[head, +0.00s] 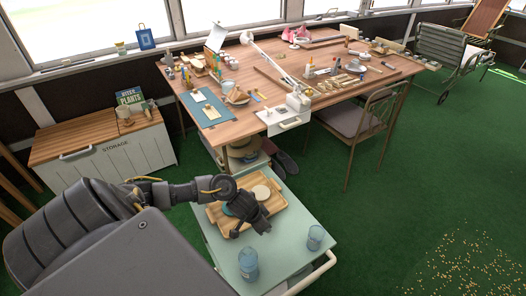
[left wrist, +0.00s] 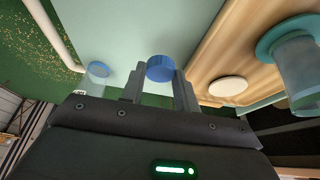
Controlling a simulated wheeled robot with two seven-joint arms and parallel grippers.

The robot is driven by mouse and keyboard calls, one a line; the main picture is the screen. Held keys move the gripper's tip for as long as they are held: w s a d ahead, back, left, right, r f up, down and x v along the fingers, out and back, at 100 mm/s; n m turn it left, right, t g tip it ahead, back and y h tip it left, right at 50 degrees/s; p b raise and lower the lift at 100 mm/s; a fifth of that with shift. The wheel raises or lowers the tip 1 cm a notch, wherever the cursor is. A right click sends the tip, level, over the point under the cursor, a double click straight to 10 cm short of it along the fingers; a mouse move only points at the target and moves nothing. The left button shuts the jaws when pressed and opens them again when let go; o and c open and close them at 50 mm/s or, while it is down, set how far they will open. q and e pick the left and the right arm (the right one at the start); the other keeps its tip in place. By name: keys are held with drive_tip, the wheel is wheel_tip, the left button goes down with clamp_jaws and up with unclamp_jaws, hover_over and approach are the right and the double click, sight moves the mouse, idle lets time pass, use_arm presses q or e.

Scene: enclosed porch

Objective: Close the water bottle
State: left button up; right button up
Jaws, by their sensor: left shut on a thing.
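My left gripper (head: 256,219) is above the cart, at the front edge of the wooden tray. In the left wrist view its fingers (left wrist: 160,88) are shut on a round blue cap (left wrist: 160,68). The cap is hidden in the head view. A translucent blue bottle (head: 248,264) stands upright on the cart's front part, below and apart from the gripper. A smaller blue glass (head: 315,238) stands to its right. One clear blue vessel (left wrist: 97,70) shows at left in the left wrist view; I cannot tell which of the two it is. My right gripper is out of view.
The pale green cart top (head: 288,246) carries the wooden tray (head: 281,200) with a round cream lid (head: 261,192). A teal-rimmed clear container (left wrist: 296,75) is at right in the left wrist view. The cart's rail (head: 318,274) is at front right. A cluttered desk (head: 262,85) stands behind.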

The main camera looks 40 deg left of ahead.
use_arm(q)
drive_tip(key=shift+r, duration=0.9)
drive_tip(key=shift+r+p, duration=0.35)
drive_tip(key=shift+r, duration=0.25)
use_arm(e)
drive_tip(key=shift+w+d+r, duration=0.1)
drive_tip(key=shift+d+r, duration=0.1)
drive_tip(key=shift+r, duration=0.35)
use_arm(q)
drive_tip(key=shift+w+d+r, duration=0.2)
drive_tip(key=shift+r, duration=0.05)
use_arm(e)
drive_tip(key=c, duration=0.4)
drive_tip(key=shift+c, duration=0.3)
use_arm(q)
drive_tip(key=w+d+r+m+h, duration=0.1)
drive_tip(key=w+d+r+m, duration=0.4)
drive_tip(key=d+r, duration=0.7)
drive_tip(key=s+r+m+g+h, duration=0.1)
drive_tip(key=s+r, duration=0.3)
drive_tip(key=r, duration=1)
drive_tip(key=shift+a+r+m+g, duration=0.15)
drive_tip(key=shift+r+m+g, duration=0.25)
drive_tip(key=shift+m, duration=0.3)
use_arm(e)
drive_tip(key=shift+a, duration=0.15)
